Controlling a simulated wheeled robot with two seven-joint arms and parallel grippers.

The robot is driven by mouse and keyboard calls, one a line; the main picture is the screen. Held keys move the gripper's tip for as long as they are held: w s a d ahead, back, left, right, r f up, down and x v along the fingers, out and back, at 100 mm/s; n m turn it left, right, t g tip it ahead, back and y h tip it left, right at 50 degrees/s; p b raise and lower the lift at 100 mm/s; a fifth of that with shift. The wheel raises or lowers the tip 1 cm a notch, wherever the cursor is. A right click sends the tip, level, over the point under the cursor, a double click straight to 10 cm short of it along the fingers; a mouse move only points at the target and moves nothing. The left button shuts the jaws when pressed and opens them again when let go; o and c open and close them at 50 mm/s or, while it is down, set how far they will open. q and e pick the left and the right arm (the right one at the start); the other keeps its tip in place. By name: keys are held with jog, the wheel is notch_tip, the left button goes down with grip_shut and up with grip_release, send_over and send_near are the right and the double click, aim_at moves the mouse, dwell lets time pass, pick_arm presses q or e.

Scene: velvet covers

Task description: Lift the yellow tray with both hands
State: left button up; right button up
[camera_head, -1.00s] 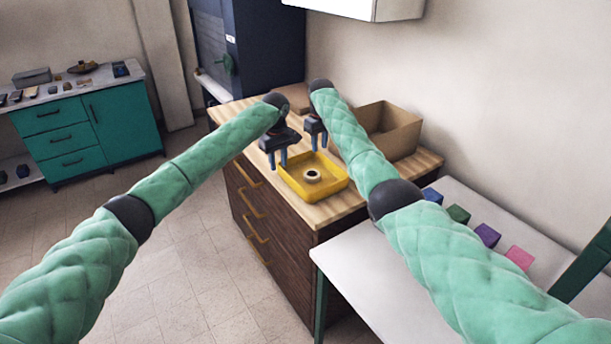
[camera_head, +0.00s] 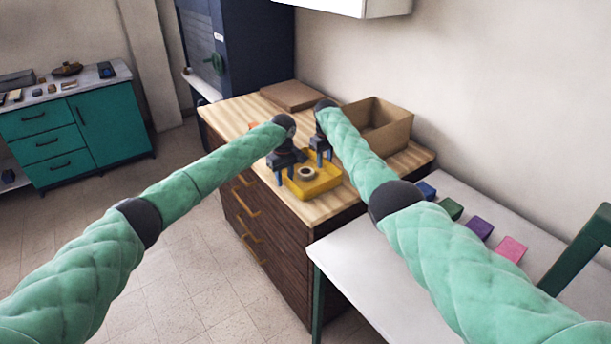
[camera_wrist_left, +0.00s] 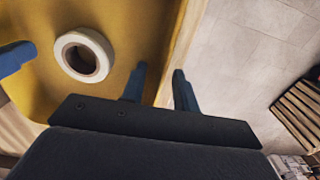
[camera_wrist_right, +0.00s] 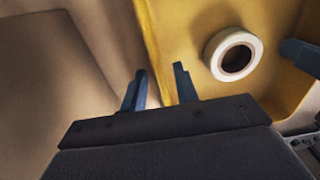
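The yellow tray (camera_head: 322,186) sits on the wooden top of a brown cabinet. A cream tape roll (camera_head: 307,173) lies flat inside it. My left gripper (camera_head: 280,176) is at the tray's left side. In the left wrist view its two fingers (camera_wrist_left: 160,88) stand apart, on either side of the tray wall. My right gripper (camera_head: 321,158) is at the tray's far side. In the right wrist view its fingers (camera_wrist_right: 158,90) stand apart, with the tray wall (camera_wrist_right: 158,50) between them. Both grippers look open, with gaps beside the wall.
An open cardboard box (camera_head: 384,128) stands right of the tray, and a flat brown box (camera_head: 291,95) lies behind. A white table (camera_head: 385,262) in front carries several coloured blocks. Floor is clear to the left of the cabinet (camera_head: 290,262).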

pick_arm(q)
jog(key=shift+d+r, duration=0.1)
pick_arm(e)
jog(key=shift+r, duration=0.1)
pick_arm(q)
jog(key=shift+c, duration=0.4)
pick_arm(e)
jog(key=shift+d, duration=0.1)
jog(key=shift+c, duration=0.4)
pick_arm(q)
grip_shut()
pick_arm(e)
grip_shut()
